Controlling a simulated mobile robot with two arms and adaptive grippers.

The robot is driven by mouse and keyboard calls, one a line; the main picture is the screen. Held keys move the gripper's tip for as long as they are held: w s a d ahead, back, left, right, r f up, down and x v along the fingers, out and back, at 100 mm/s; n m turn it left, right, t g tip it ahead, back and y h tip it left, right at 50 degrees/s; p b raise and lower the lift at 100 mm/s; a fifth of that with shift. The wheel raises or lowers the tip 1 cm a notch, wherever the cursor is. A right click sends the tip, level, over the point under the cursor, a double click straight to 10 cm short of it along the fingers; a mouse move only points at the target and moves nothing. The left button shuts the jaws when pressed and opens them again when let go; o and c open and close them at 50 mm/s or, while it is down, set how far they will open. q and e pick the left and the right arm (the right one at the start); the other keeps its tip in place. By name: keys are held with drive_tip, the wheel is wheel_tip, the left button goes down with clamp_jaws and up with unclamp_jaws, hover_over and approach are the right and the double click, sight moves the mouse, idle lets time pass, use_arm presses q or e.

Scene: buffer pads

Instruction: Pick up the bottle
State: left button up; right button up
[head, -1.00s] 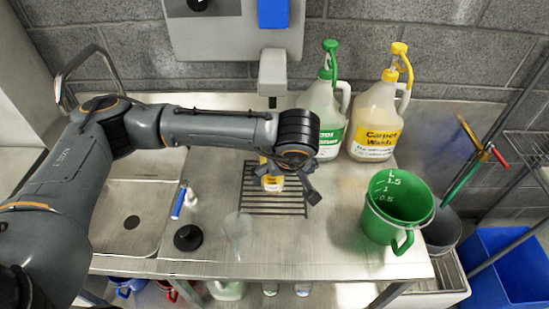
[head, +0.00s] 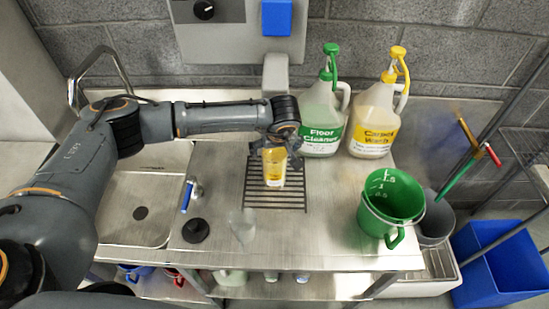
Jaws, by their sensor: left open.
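A small bottle (head: 273,167) with yellow contents and a pale label stands upright on the dark drain grate in the worktop. My left gripper (head: 279,155) is at the bottle's upper part, with its fingers open and close to its sides. I cannot tell whether the fingers touch the bottle. The bottle's top is partly hidden at the gripper. My right gripper is not in view.
Large jugs of floor cleaner (head: 322,120) and carpet wash (head: 377,118) stand behind to the right. A green measuring jug (head: 390,205) is at the right. A clear glass (head: 242,226), a black stopper (head: 195,230) and a blue-handled tool (head: 188,195) lie left of the grate (head: 290,200).

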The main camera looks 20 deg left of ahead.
use_arm(q)
drive_tip(key=c, duration=1.8)
drive_tip(key=shift+c, duration=0.6)
drive_tip(key=shift+w+d+r, duration=0.1)
drive_tip(key=shift+r, duration=0.05)
